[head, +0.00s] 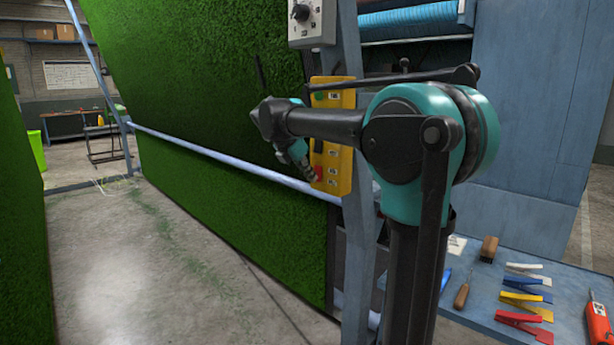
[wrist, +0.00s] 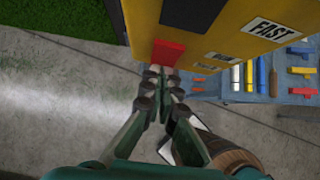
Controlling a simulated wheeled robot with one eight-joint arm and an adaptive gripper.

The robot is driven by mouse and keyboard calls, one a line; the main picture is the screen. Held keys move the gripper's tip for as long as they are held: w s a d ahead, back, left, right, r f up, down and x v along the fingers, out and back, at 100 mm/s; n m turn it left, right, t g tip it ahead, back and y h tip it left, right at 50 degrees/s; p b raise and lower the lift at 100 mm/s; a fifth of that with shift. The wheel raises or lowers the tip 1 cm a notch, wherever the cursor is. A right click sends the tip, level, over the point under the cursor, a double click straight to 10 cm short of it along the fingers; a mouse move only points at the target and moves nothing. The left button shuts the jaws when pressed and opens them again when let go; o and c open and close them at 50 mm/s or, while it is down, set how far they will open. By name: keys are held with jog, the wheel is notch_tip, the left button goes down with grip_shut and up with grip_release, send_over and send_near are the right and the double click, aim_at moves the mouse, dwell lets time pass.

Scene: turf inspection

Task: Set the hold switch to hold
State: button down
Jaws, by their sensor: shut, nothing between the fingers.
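A yellow control box (head: 345,98) is fixed to the grey upright beside the turf panel; my arm crosses in front of its middle. It also shows in the wrist view (wrist: 142,22), with a red part (wrist: 165,52), a dark square part (wrist: 190,12) and a "FAST" label (wrist: 268,28). The red part is low on the box in the head view (head: 318,174). My gripper (head: 310,174) is shut and empty, fingers pointing down at the box's lower left. In the wrist view its fingertips (wrist: 163,76) are close to the red part; contact is unclear. I cannot tell which control is the hold switch.
A grey box with a dial (head: 302,14) is above the yellow box. The green turf panel (head: 200,80) rises close on the left, with a pale rail (head: 240,166) across it. A blue bench (head: 480,305) at lower right bears several tools. The concrete floor (head: 150,290) is open.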

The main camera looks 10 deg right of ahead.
jog(key=shift+w+d+f, duration=0.15)
jog(key=shift+w+d, duration=0.05)
jog(key=shift+r, duration=0.2)
jog(key=shift+r, duration=0.65)
jog(key=s+a+f+v, duration=0.1)
jog(key=v, duration=1.2)
jog(key=shift+s+a+f, duration=0.2)
jog(key=shift+a+f, duration=0.2)
